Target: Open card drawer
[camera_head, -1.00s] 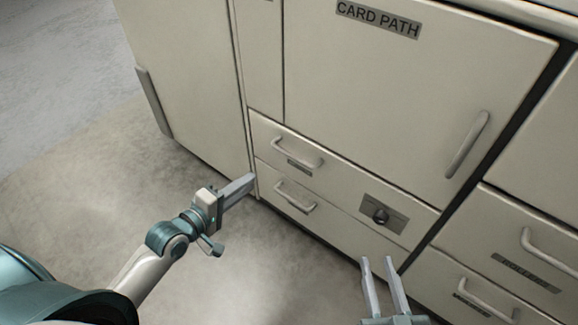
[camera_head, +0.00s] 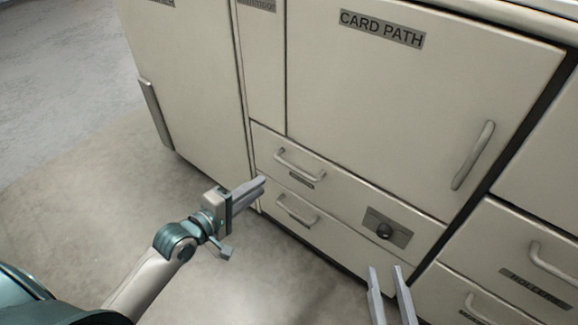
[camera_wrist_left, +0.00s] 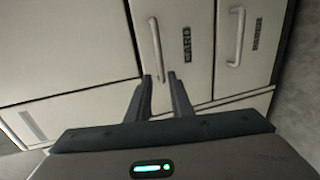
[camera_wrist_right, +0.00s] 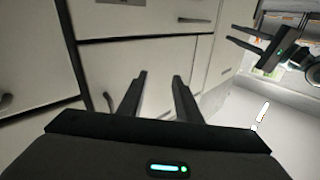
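The card drawer (camera_head: 335,179) is the upper of two shut, cream drawers under the CARD PATH door. Its pale bar handle (camera_head: 300,164) is at its left part. In the left wrist view the drawer shows a "CARD" label (camera_wrist_left: 187,45), and the handle (camera_wrist_left: 156,50) ends near the space between my fingertips. My left gripper (camera_head: 262,184) is open and empty, just in front of the drawers, left of and below that handle. Its fingers (camera_wrist_left: 160,77) show a gap. My right gripper (camera_head: 385,268) is open and empty, low in front of the cabinet.
The lower drawer (camera_head: 318,226) has its own handle (camera_head: 297,210). A dark knob (camera_head: 384,231) on a plate sits at the upper drawer's right end. The CARD PATH door (camera_head: 390,110) is shut. More drawers (camera_head: 520,265) stand at right. The floor at left is clear.

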